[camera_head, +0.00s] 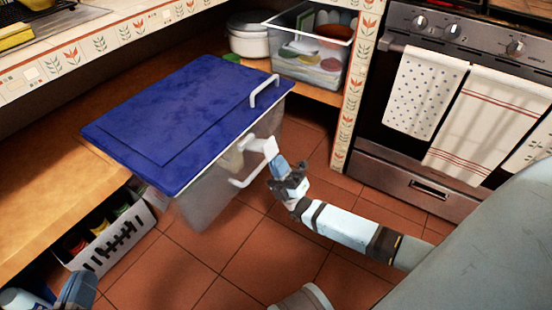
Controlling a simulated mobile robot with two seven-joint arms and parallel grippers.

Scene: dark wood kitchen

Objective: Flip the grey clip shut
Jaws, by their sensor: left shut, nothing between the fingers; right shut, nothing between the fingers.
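A see-through storage box (205,205) with a blue lid (175,110) rests on the wooden counter and juts over its edge. A pale grey, loop-shaped clip (238,184) stands out from the box's side below the lid rim. A similar pale loop (264,91) lies at the lid's right edge. My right gripper (276,163) is shut and empty, just right of the lower clip, close to a pale piece (262,146) on the box side; I cannot tell if they touch. My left gripper (76,289) is shut and empty at the bottom left, partly out of frame.
An open clear bin (345,70) of dishes and a white pot (248,42) stand behind the box. A white basket (112,240) sits below the counter. An oven (425,185) with hanging towels is at the right. Tiled floor (250,255) lies open in front.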

